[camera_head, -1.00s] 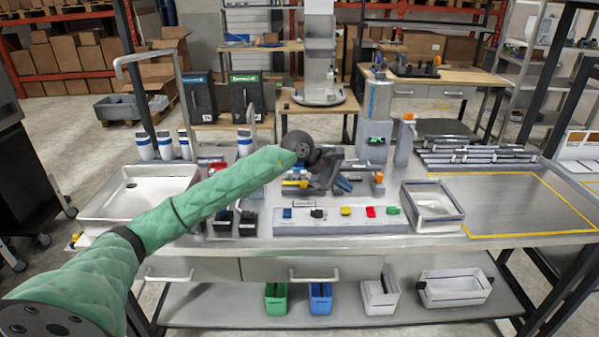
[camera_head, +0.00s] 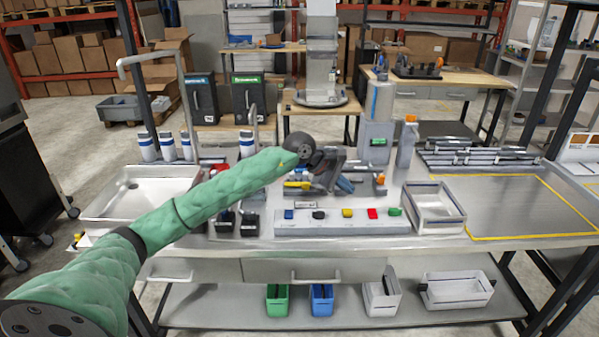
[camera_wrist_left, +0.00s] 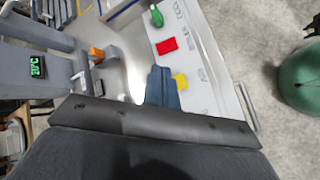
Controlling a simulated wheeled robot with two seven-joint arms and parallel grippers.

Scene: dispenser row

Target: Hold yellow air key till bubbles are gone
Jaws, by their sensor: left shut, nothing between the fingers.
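The yellow key (camera_head: 347,213) is in the middle of a row of coloured keys on a pale panel (camera_head: 300,229) at the bench's front. My left gripper (camera_head: 345,186) is shut and empty, behind and above that panel in the head view. In the left wrist view its blue fingers (camera_wrist_left: 160,72) are together beside the yellow key (camera_wrist_left: 181,81) and overlap its edge in the picture. Contact with the key cannot be told. The red key (camera_wrist_left: 166,46) and the green key (camera_wrist_left: 156,16) lie further along. No bubbles can be made out. My right gripper is not in view.
A grey post with a green display (camera_head: 377,141) and a spray bottle (camera_head: 406,142) stand behind the panel. A white bin (camera_head: 436,222) is right of it. A sink tray (camera_head: 125,205) is at the left. A yellow-outlined area (camera_head: 515,205) at the right is clear.

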